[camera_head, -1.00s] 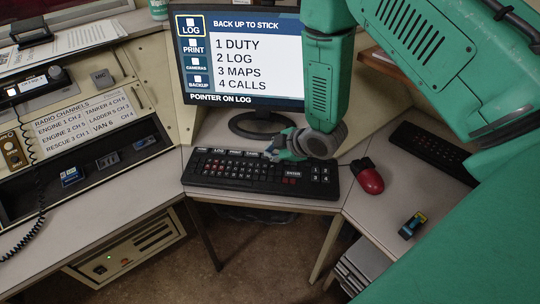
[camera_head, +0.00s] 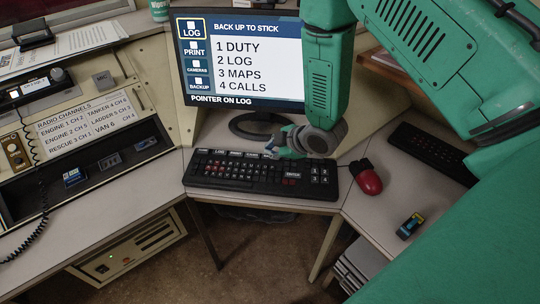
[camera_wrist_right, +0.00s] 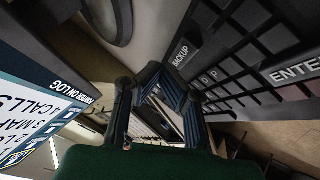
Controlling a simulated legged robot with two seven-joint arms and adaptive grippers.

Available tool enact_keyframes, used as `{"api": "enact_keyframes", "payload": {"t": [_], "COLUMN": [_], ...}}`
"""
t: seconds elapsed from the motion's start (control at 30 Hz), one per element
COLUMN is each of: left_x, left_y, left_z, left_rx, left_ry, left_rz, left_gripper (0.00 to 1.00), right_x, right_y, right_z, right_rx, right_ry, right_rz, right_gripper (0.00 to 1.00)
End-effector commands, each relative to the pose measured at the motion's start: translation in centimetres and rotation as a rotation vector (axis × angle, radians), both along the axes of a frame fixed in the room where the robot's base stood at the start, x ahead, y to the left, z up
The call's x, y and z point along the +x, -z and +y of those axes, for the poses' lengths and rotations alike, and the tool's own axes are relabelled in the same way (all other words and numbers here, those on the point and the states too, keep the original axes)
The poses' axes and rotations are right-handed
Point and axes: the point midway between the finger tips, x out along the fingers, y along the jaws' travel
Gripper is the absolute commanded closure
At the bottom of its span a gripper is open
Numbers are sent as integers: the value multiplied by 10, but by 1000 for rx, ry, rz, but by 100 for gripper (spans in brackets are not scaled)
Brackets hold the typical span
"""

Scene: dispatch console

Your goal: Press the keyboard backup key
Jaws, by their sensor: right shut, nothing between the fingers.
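The black keyboard (camera_head: 240,185) lies on the desk below the monitor. Its top row has labelled keys; the BACKUP key (camera_wrist_right: 182,52) is readable in the right wrist view, just beyond my fingers. In the head view, my right gripper (camera_head: 275,149) is shut and empty at the keyboard's back edge, close to that key. In the right wrist view its fingertips (camera_wrist_right: 165,80) come together near the BACKUP key. I cannot tell whether they touch it. The monitor (camera_head: 245,60) reads "BACK UP TO STICK" and "POINTER ON LOG". My left gripper is not in view.
A red and black mouse (camera_head: 369,180) lies right of the keyboard. A small dark, yellow and teal object (camera_head: 411,225) lies on the right desk. The monitor's stand (camera_head: 255,125) is just behind the gripper. The radio panel (camera_head: 85,170) is at left.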

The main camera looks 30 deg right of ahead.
Motion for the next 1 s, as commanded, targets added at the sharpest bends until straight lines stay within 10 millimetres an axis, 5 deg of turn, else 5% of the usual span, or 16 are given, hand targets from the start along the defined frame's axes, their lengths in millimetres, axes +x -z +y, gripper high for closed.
{"api": "enact_keyframes", "payload": {"t": [0.6,1.0], "left_x": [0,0], "left_y": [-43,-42], "left_z": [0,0], "left_rx": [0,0], "left_ry": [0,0], "left_rz": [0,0], "left_gripper": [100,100], "right_x": [0,0], "right_y": [-51,-50], "right_z": [0,0], "right_rx": [-1,0], "right_ry": [-1,0], "right_rz": [0,0], "right_gripper": [100,100]}}
